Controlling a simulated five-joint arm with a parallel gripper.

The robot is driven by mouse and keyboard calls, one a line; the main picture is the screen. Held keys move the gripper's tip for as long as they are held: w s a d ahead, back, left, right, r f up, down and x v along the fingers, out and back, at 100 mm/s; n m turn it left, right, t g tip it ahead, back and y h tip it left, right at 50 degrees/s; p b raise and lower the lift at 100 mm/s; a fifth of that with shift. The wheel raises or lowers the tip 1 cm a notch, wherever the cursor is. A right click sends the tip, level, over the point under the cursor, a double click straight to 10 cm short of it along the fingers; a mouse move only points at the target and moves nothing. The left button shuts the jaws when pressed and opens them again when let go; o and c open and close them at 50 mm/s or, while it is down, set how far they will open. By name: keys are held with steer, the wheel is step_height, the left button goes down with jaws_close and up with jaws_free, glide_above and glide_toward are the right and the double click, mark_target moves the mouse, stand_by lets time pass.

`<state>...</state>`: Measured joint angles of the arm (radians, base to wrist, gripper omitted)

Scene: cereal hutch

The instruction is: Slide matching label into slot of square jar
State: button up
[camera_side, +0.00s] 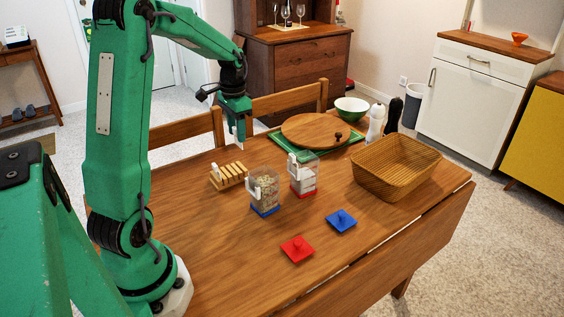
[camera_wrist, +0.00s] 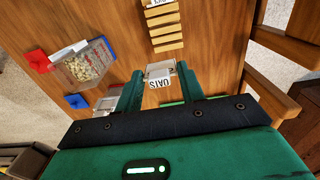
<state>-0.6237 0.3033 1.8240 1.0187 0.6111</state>
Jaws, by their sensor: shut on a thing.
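My gripper (camera_side: 239,134) is above the table behind the label rack. In the wrist view my gripper (camera_wrist: 159,83) is shut on a white label (camera_wrist: 158,74) reading OATS, upside down in that picture. The wooden label rack (camera_side: 229,176) has several slots; another label shows at its far end in the wrist view (camera_wrist: 158,3). A square jar of oat-like flakes (camera_side: 264,192) with a blue base stands on the table; it also shows in the wrist view (camera_wrist: 85,66). A second square jar with white contents (camera_side: 303,174) has a red base.
A red lid (camera_side: 297,249) and a blue lid (camera_side: 341,221) lie in front of the jars. A wicker basket (camera_side: 396,165), a round wooden board (camera_side: 315,131) on a green tray, a bowl (camera_side: 352,107) and two mills stand behind. Chairs (camera_side: 290,98) line the far edge.

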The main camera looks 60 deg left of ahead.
steer(key=s+d+r, duration=0.2)
steer(key=d, duration=0.5)
steer(key=s+d+r, duration=0.2)
steer(key=d+r, duration=0.1)
steer(key=d, duration=0.5)
steer(key=shift+d+n, duration=0.2)
steer(key=shift+n, duration=0.2)
steer(key=shift+f, duration=0.25)
steer(key=shift+f, duration=2.5)
steer(key=shift+a+f, duration=0.1)
steer(key=shift+f, duration=1.15)
stand_by(0.8)
steer(key=o, duration=1.3)
steer(key=shift+g, duration=0.3)
steer(key=shift+r, duration=0.15)
